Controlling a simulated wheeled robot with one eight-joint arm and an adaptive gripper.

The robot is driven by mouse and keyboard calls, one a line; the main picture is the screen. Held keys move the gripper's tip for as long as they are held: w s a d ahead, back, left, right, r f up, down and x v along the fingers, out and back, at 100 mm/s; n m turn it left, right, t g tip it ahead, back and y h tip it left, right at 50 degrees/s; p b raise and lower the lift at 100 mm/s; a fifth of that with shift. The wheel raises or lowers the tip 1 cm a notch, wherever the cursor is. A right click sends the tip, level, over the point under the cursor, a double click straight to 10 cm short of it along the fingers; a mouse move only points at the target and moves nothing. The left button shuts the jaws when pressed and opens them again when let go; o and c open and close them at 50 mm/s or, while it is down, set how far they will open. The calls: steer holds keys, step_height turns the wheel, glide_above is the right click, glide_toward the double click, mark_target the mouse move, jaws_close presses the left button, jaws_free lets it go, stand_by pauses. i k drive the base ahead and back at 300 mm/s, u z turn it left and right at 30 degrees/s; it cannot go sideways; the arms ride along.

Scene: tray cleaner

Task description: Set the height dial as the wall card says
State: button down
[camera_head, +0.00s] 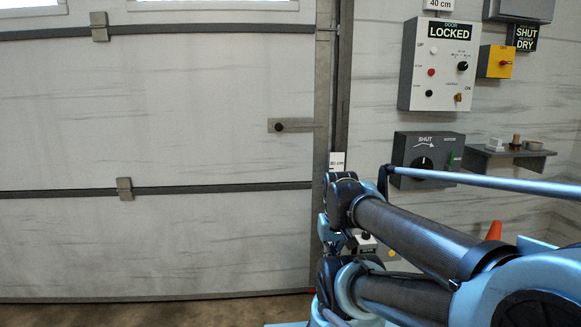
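A white control box (417,90) on the wall right of the door has a black "LOCKED" sign. A black round dial (462,66) sits at its right, with tiny marks above it that are too small to read; it is likely the height dial. Its setting is not clear. A card (439,4) reading "40 cm" hangs above the box, cut by the top edge. My arm reaches in from the lower right, well below the box and apart from the dial. I cannot make out my gripper's fingers.
A closed panel door (160,120) fills the left. A grey box (401,150) marked "SHUT" has a black knob. Its right neighbour is a shelf (490,154) with small items. An "80 cm" label (337,162) is by the door frame. An orange cone (494,230) shows behind my arm.

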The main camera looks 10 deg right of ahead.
mark_target(462, 65)
steer(key=z, duration=1.65)
steer(key=i, duration=0.9)
steer(key=z, duration=0.05)
